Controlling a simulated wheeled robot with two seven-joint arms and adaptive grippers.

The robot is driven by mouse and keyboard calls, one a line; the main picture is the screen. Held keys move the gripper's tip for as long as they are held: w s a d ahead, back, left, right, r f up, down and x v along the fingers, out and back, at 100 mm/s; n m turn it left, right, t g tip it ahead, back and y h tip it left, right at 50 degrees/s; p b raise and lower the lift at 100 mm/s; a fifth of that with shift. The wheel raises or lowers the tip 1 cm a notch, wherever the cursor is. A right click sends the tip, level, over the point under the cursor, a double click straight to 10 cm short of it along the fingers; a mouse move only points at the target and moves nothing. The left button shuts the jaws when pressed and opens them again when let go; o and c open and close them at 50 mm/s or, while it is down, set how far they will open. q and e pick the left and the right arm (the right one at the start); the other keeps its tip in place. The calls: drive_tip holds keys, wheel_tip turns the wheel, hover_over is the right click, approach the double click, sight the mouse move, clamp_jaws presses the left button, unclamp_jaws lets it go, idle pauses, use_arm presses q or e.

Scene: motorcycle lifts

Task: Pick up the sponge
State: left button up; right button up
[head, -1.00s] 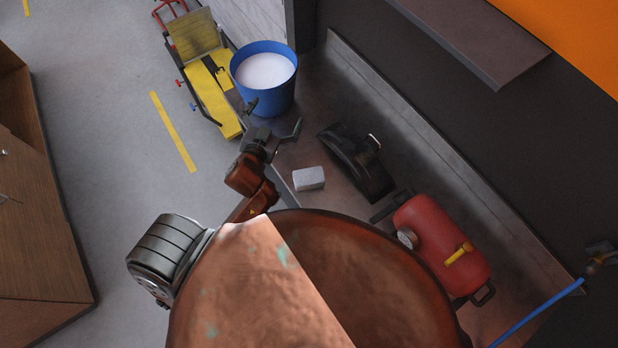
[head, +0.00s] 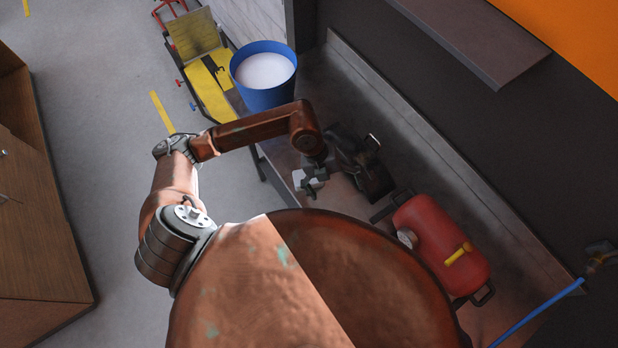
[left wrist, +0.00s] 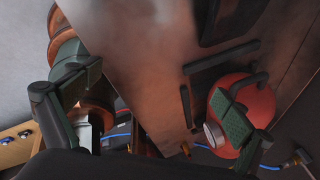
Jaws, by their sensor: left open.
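The sponge (head: 298,177) is a small pale block on the dark bench top, partly covered in the head view by my left gripper (head: 311,184). The gripper is over the sponge, with its fingers pointing down toward the bench. I cannot tell whether they touch it. In the left wrist view the two green-padded fingers of the left gripper (left wrist: 150,112) are wide apart, with bench surface showing between them. I cannot make out the sponge for certain in that view. My right gripper is not in view.
A black curved part (head: 372,180) lies close to the right of the gripper. A red tank (head: 437,235) is further right, with a blue hose (head: 535,315) beyond it. A blue bucket (head: 262,97) of whitish liquid stands behind the arm. A wall edges the bench.

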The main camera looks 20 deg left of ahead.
sight(298, 174)
use_arm(q)
drive_tip(key=w+a+y, duration=0.1)
drive_tip(key=a, duration=0.2)
drive_tip(key=w+a+f+n+y, duration=0.1)
drive_tip(key=a+y, duration=0.1)
drive_tip(key=a, duration=0.2)
drive_tip(key=w+a+f+y, duration=0.1)
drive_tip(key=a, duration=0.2)
drive_tip(key=shift+a+n+y, duration=0.15)
drive_tip(key=shift+n+y, duration=0.15)
drive_tip(key=shift+a+f, duration=0.2)
drive_tip(key=shift+f, duration=0.35)
drive_tip(key=shift+a+f, duration=0.15)
drive_tip(key=shift+f, duration=0.4)
drive_tip(key=shift+w+d+f+p, duration=0.15)
drive_tip(key=shift+f+p, duration=0.2)
drive_tip(key=shift+f, duration=1)
drive_tip(key=shift+w+f+p, duration=0.1)
drive_tip(key=shift+f+p, duration=0.25)
drive_tip(key=shift+f, duration=1)
drive_tip(key=shift+c, duration=0.5)
drive_tip(key=c, duration=0.8)
